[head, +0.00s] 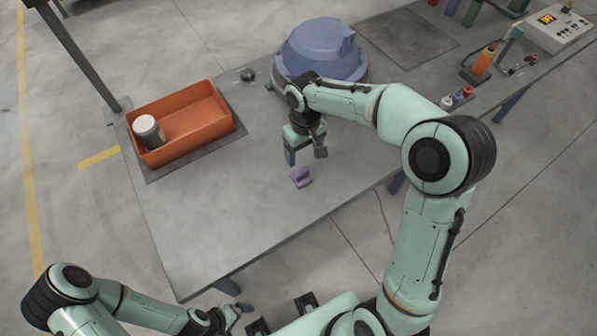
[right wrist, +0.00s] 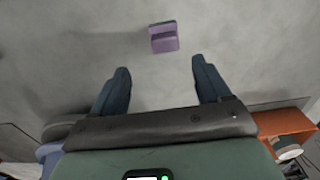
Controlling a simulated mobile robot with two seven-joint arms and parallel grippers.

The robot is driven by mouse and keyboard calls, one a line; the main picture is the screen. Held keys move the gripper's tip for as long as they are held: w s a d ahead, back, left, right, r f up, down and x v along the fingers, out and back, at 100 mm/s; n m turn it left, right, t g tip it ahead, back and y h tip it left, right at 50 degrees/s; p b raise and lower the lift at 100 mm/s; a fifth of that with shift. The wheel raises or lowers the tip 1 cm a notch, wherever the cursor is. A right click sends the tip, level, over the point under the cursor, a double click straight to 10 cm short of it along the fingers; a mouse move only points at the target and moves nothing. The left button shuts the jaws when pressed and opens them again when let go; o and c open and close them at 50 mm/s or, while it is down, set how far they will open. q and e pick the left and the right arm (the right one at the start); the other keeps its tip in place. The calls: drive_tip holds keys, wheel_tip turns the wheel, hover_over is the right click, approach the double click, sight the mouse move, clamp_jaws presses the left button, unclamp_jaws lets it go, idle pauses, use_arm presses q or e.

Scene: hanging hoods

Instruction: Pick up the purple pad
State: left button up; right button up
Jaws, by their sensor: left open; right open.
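The purple pad (head: 301,177) lies on the grey table, a small block with a raised part. It also shows in the right wrist view (right wrist: 163,37), ahead of the fingertips and roughly midway between them. My right gripper (head: 305,156) is open and empty above the table, just behind the pad in the head view and apart from it. Its two dark blue fingers show spread wide in the right wrist view (right wrist: 160,80). My left gripper (head: 236,314) is at the lower left, off the table's front edge, away from the pad.
An orange bin (head: 215,104) holding a white-grey can (head: 149,131) stands at the table's left. A blue hood (head: 320,48) sits at the back. Small bottles (head: 457,97) and a control box (head: 560,28) are at the right. The table around the pad is clear.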

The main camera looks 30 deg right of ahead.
hover_over(301, 171)
drive_tip(key=f, duration=0.2)
drive_tip(key=d+f, duration=0.1)
drive_tip(key=f, duration=0.1)
drive_tip(key=shift+f, duration=0.15)
drive_tip(key=f, duration=0.3)
drive_tip(key=a+f, duration=0.1)
drive_tip(key=f, duration=0.1)
drive_tip(key=shift+w+f, duration=0.1)
drive_tip(key=shift+f, duration=0.2)
drive_tip(key=c, duration=1.1)
